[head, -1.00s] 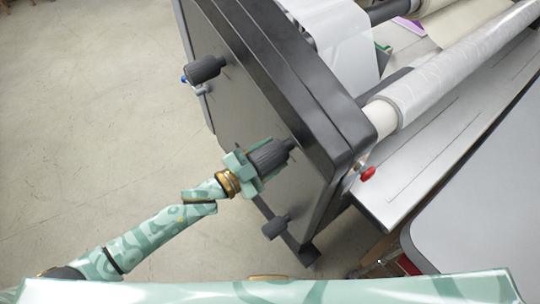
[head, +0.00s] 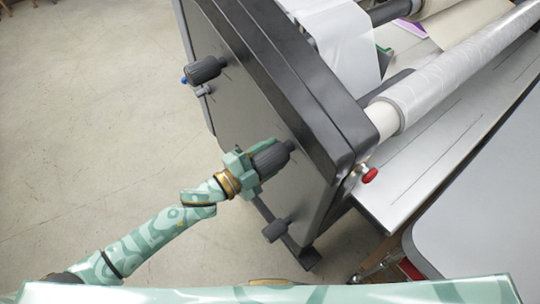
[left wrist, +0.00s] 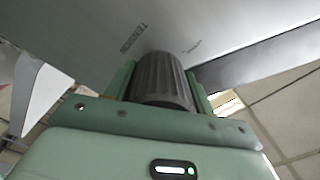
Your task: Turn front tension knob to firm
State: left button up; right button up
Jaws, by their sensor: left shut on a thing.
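The front tension knob (head: 270,158) is a dark grey ribbed cylinder on the side panel (head: 240,120) of the laminator. My left gripper (head: 262,160) has its green fingers on either side of the knob and is shut on it. In the left wrist view the ribbed knob (left wrist: 161,80) sits between the two fingers (left wrist: 160,90). My right gripper is not in view.
Another dark knob (head: 205,69) is higher on the same panel, and a smaller one (head: 275,230) is lower. A red button (head: 370,175) is at the panel's right. A clear film roll (head: 455,70) runs to the upper right. Open floor (head: 80,130) lies to the left.

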pick_arm(q)
jog(key=o, duration=1)
jog(key=shift+c, duration=0.2)
jog(key=shift+a, duration=0.1)
jog(key=b+v, duration=0.2)
jog(key=v, duration=1.4)
jog(key=shift+s+a, duration=0.1)
